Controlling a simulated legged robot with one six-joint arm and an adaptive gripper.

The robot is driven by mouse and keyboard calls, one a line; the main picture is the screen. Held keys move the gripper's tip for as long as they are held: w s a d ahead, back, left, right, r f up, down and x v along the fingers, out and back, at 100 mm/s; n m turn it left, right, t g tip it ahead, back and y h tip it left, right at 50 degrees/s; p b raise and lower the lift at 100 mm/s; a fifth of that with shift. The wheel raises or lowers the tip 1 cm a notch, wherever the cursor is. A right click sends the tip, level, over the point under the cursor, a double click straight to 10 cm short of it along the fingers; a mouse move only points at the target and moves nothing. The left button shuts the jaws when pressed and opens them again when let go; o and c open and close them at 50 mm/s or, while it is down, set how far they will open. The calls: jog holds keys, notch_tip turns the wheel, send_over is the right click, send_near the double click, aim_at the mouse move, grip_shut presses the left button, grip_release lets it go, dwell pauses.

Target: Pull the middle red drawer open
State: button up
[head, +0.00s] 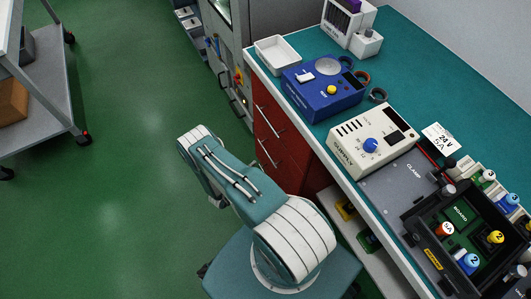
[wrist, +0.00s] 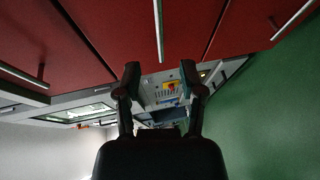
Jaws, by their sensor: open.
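The red drawers (head: 285,146) are set under the bench, left of its front edge in the head view, with bar handles showing on two of them. In the wrist view three red fronts fill the top. The middle red drawer (wrist: 185,30) looks closed, and its thin metal handle (wrist: 158,30) runs down the picture's centre. My gripper (wrist: 160,72) is open and empty, its two fingertips either side of the line of this handle, near its lower end. I cannot tell the gap in depth. In the head view my gripper is hidden by my arm.
The teal bench (head: 400,30) above the drawers carries a blue device (head: 322,92), a beige supply box (head: 374,142), a white tray (head: 277,54) and a board fixture. A grey cabinet (head: 228,50) stands beyond the drawers. Green floor (head: 110,190) is clear at left, beside a cart (head: 50,95).

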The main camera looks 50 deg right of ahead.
aim_at(267, 152)
jog(key=d, duration=0.3)
jog(key=d+f, duration=0.1)
jog(key=d, duration=0.2)
jog(key=w+d+f, duration=0.1)
jog(key=d, duration=0.3)
jog(key=shift+d, duration=0.1)
jog(key=shift+r, duration=0.1)
grip_shut()
